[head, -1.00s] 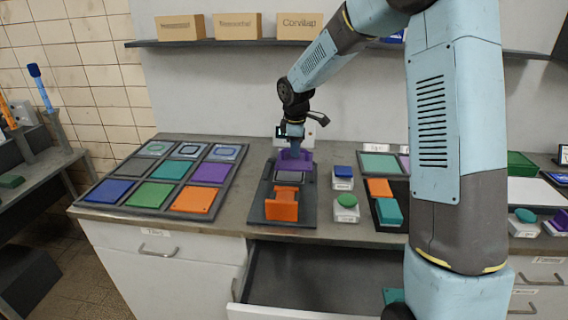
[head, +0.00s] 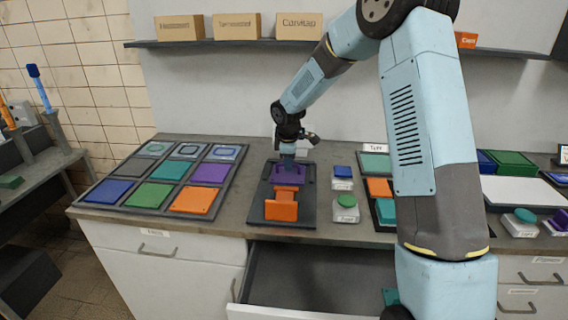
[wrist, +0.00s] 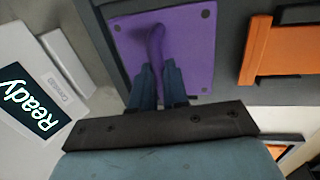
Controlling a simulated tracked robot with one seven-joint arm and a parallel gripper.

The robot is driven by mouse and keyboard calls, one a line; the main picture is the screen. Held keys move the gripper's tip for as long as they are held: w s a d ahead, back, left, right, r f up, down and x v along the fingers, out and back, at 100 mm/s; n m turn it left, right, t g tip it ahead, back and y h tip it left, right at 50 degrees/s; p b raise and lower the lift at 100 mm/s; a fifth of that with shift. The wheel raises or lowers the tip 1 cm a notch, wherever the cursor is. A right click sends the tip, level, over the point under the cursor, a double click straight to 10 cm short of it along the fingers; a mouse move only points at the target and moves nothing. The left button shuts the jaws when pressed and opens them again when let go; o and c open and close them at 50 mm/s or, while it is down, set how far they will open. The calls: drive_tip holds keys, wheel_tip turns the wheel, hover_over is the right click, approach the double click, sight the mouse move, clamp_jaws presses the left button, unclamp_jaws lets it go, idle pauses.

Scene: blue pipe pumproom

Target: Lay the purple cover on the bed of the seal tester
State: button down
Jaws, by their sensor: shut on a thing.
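The purple cover (head: 307,176) is a square plate with dark dots near its corners and a raised purple handle, clear in the wrist view (wrist: 195,50). My gripper (head: 288,158) is shut on that handle, with its two blue-grey fingers (wrist: 157,85) on either side of it. The cover is at the back part of the seal tester (head: 308,214), a dark base with an orange block (head: 281,209) at its front. The cover hides the grey bed seen earlier; whether it touches the bed cannot be told.
A display reading "Ready" (wrist: 28,103) stands beside the tester. A dark tray of coloured tiles (head: 236,165) lies left. Green (head: 346,201) and blue (head: 342,172) buttons stand right of the tester. An open drawer (head: 320,275) juts out below the counter.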

drive_tip(key=c, duration=1.1)
unclamp_jaws()
